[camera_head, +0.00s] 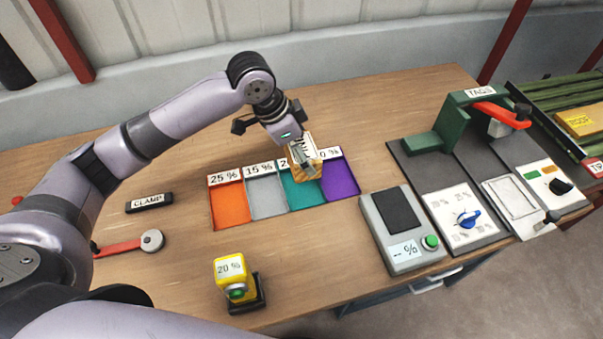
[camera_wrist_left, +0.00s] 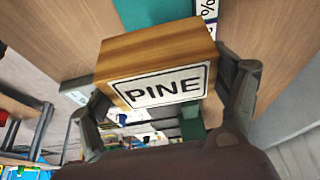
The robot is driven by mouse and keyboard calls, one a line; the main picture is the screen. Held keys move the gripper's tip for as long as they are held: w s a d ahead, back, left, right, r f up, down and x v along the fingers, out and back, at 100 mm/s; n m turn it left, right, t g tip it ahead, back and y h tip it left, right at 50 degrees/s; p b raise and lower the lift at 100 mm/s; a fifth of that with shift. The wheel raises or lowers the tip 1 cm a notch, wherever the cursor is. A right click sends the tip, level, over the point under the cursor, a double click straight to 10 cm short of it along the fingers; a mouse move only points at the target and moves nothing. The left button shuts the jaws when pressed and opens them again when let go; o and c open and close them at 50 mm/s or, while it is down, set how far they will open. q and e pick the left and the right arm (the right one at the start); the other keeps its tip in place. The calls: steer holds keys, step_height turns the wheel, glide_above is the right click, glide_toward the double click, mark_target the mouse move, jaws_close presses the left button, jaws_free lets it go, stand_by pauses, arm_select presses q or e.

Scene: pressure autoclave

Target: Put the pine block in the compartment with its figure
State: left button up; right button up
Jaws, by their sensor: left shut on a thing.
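My left gripper (camera_head: 301,150) is shut on the pine block (camera_head: 306,172), a wood-brown block with a white label. The label reads PINE in the left wrist view (camera_wrist_left: 160,85), where both fingers (camera_wrist_left: 165,112) flank the block. The block is over the teal compartment (camera_head: 297,195), near the purple one (camera_head: 341,182); its exact height is hard to tell. An orange compartment (camera_head: 230,205) marked 25 % and a grey one (camera_head: 267,195) marked 15 % lie to the left. The block and gripper hide part of the teal and purple figures. My right gripper is not in view.
A grey meter (camera_head: 403,232) showing "-- %" stands right of the tray. A yellow box (camera_head: 231,270) marked 20 % stands in front. A CLAMP label (camera_head: 149,202) and red lever (camera_head: 120,247) are at left. A green TAGS press (camera_head: 470,115) is at right.

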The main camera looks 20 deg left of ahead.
arm_select(q)
steer(key=f, duration=0.4)
steer(key=shift+w+a+f, duration=0.15)
steer(key=shift+w, duration=0.05)
steer(key=shift+w+f, duration=0.1)
steer(key=shift+f, duration=0.75)
steer(key=shift+f+p, duration=0.3)
steer(key=shift+f, duration=0.05)
step_height(320, 180, down, 4)
steer(key=shift+r, duration=0.15)
steer(key=o, duration=1.2)
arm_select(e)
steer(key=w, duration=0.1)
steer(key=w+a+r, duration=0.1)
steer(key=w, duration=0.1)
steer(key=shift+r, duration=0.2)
